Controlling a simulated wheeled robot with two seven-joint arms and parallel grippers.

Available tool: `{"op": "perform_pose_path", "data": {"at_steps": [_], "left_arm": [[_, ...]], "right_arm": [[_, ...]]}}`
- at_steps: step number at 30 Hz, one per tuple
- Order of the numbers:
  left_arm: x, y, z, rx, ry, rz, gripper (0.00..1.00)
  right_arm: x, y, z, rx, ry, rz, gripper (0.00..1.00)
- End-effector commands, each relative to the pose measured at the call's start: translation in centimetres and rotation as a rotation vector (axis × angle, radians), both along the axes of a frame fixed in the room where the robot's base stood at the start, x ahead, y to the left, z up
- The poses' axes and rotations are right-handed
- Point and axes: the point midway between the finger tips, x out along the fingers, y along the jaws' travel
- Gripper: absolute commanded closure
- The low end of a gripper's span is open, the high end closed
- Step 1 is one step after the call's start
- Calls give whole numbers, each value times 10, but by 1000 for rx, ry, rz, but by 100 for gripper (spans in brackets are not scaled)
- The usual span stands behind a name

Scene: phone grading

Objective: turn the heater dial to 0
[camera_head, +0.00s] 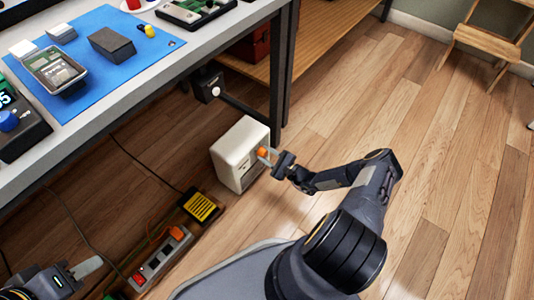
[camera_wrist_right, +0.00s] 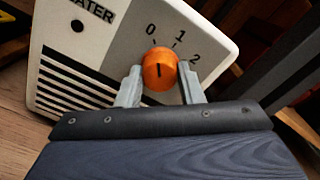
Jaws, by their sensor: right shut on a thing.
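The heater (camera_head: 228,152) is a small cream box on the floor under the table's end. Its orange dial (camera_head: 262,152) is on the face toward my right gripper (camera_head: 268,155). In the right wrist view, the dial (camera_wrist_right: 160,70) sits between the two fingertips of the right gripper (camera_wrist_right: 158,82), which is shut on it. The marks 0, 1 and 2 (camera_wrist_right: 182,36) are printed around the dial. A short dark line on the dial runs nearly upright in the picture, roughly toward the 0 side; its exact setting is hard to tell. My left gripper (camera_head: 86,266) is low at the left, away from the heater.
A table leg (camera_head: 279,80) stands close behind the heater. A power strip (camera_head: 160,258), a black and yellow box (camera_head: 201,207) and cables lie left of it. The worktable (camera_head: 150,80) overhangs the left side.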

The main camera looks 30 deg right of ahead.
Motion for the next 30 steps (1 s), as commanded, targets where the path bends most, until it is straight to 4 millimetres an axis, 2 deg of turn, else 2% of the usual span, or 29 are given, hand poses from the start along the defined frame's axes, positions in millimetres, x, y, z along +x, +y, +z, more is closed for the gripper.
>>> {"op": "perform_pose_path", "data": {"at_steps": [9,24,25,30], "left_arm": [[0,0,7,0,0,0,64],[0,0,7,0,0,0,64],[0,0,7,0,0,0,64],[0,0,7,0,0,0,64]], "right_arm": [[0,0,0,-107,-44,1,89],[0,0,0,-126,-51,1,89],[0,0,0,-126,-51,2,65],[0,0,0,-126,-51,1,44]]}}
